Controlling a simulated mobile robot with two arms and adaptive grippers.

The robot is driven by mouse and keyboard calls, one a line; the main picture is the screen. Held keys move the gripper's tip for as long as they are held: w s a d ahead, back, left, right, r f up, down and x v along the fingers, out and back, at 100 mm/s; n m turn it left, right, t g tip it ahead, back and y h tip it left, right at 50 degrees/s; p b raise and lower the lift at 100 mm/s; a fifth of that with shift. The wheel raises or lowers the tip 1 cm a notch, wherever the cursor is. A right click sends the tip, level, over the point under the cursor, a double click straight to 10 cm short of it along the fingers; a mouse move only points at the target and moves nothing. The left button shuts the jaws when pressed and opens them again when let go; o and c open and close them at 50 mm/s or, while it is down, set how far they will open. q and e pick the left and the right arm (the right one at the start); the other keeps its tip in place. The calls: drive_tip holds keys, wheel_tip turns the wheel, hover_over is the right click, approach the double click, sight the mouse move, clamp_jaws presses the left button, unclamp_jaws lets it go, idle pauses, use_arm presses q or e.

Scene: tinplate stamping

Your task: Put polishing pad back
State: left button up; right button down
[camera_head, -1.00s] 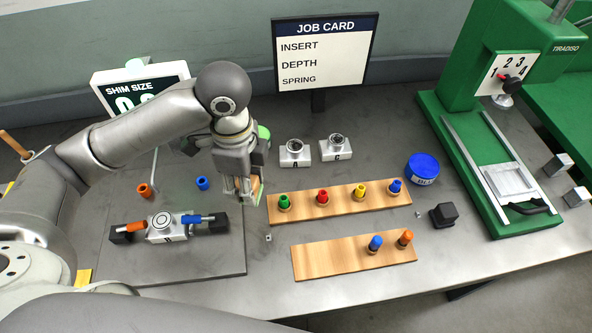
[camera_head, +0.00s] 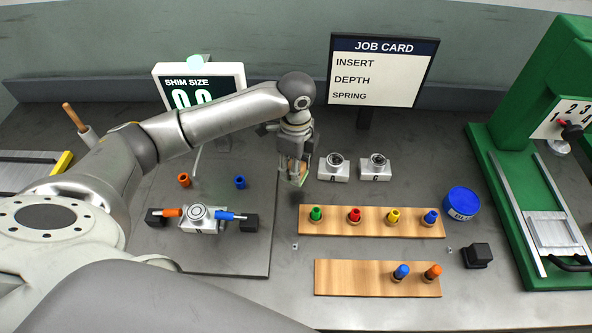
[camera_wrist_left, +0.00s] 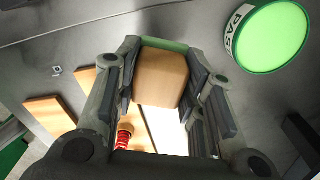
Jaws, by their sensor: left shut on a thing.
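The polishing pad, a wooden block (camera_wrist_left: 161,76) with a green layer along one side, is between the fingers of my left gripper (camera_head: 294,168). In the left wrist view both fingers of the gripper (camera_wrist_left: 155,95) close on the block from its sides. In the head view the pad (camera_head: 301,181) shows only partly below the fingertips, its green face low. My right gripper is not in view.
A back rack (camera_head: 375,230) holds colored plugs; a front rack (camera_head: 345,280) holds two more. Metal blocks (camera_head: 334,168) stand right of the gripper. A fixture (camera_head: 199,220) sits left. A green PASS disc (camera_wrist_left: 268,38) shows in the wrist view. Bare bench lies between fixture and racks.

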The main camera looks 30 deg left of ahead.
use_arm(q)
drive_tip(key=shift+w+a+f, duration=0.15)
drive_tip(key=shift+w+f, duration=0.45)
drive_tip(key=shift+f, duration=0.15)
wheel_tip(320, 180, down, 3)
drive_tip(key=shift+r+p, duration=0.1)
drive_tip(key=shift+p, duration=0.65)
drive_tip(key=shift+w+a+f, duration=0.1)
drive_tip(key=shift+f, duration=0.15)
drive_tip(key=shift+f, duration=0.15)
drive_tip(key=o, duration=1)
